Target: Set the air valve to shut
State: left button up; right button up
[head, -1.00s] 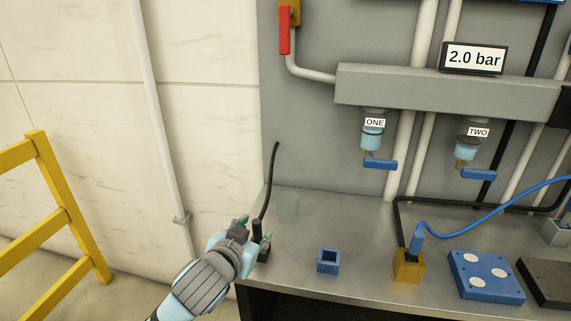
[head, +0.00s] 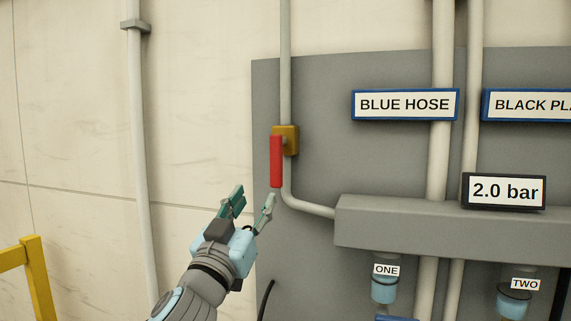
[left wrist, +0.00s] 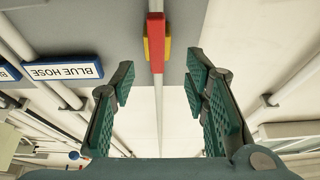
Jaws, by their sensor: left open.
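The air valve has a red lever handle (head: 276,162) on a brass-yellow body (head: 291,139), set in a grey pipe on the panel. The handle hangs straight down, in line with the pipe. My left gripper (head: 254,201) is open and empty, just below and left of the handle, apart from it. In the left wrist view the red handle (left wrist: 156,42) and yellow body (left wrist: 166,40) show beyond the open fingertips (left wrist: 158,85), near the top middle. My right gripper is not in view.
A grey manifold (head: 400,224) with a "2.0 bar" display (head: 504,191) is right of the valve. Unit ONE (head: 384,287) and unit TWO (head: 514,301) hang below it. A "BLUE HOSE" sign (head: 405,104) is at upper right. A yellow rail (head: 38,280) stands at lower left.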

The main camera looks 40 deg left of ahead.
aim_at(275, 168)
pick_arm(q)
jog(key=p+x, duration=0.1)
jog(key=x, duration=0.1)
jog(key=r+p+x, duration=0.1)
jog(key=x, duration=0.1)
jog(key=p+x, duration=0.1)
jog(key=x, duration=0.1)
jog(key=shift+r, duration=0.35)
jog(key=x, duration=0.2)
jog(key=p+x, duration=0.1)
jog(key=x, duration=0.1)
jog(key=f+x, duration=0.1)
jog(key=x, duration=0.1)
jog(key=shift+w+d+r+p, duration=0.1)
jog(key=shift+w+d+p, duration=0.15)
jog(key=shift+w+p, duration=0.15)
jog(key=shift+a, duration=0.1)
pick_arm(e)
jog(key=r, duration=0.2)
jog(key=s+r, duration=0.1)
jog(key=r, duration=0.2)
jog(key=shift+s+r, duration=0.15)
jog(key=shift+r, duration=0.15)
pick_arm(q)
jog(key=shift+s, duration=0.1)
grip_shut()
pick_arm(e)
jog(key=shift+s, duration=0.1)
